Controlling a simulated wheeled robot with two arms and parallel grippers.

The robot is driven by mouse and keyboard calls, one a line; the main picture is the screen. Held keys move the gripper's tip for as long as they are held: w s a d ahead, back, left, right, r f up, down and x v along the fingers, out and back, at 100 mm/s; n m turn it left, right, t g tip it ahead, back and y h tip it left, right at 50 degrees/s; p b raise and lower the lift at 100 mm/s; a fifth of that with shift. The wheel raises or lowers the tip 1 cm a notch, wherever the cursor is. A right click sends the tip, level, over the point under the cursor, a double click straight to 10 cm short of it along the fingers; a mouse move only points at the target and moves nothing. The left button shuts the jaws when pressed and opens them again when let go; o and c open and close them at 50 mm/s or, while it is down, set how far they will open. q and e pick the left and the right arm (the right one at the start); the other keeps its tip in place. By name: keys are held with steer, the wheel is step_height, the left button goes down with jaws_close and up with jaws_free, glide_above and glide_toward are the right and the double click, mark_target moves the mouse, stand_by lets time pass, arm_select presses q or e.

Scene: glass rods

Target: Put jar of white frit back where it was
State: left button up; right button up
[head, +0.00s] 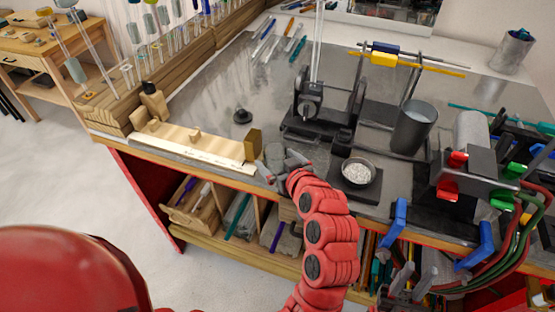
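A small round jar of white frit (358,173) stands upright and uncovered on a dark square plate near the bench's front edge. White grains show inside it. My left gripper (282,160), at the end of the red arm, is over the front edge to the left of the jar and apart from it. It is beside the right end of a pale wooden rail, and its finger gap is not clear. My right gripper (408,290) is low at the bottom of the view, in front of the bench and below the jar. Its fingers are partly cut off.
Behind the jar stand a black rod-holding device (312,102) and a grey metal cup (413,127). A burner with coloured knobs and hoses (470,165) is to the right. The pale wooden rail (195,146) lies front left. The grey bench top (225,85) is mostly clear behind it.

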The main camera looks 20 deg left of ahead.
arm_select(q)
steer(key=shift+r, duration=0.2)
steer(key=shift+s+d, duration=0.2)
steer(key=shift+d, duration=0.05)
steer(key=b+v, duration=0.2)
steer(key=v, duration=0.9)
steer(key=shift+b, duration=0.35)
steer(key=shift+s+d+r, duration=0.1)
steer(key=shift+s, duration=0.05)
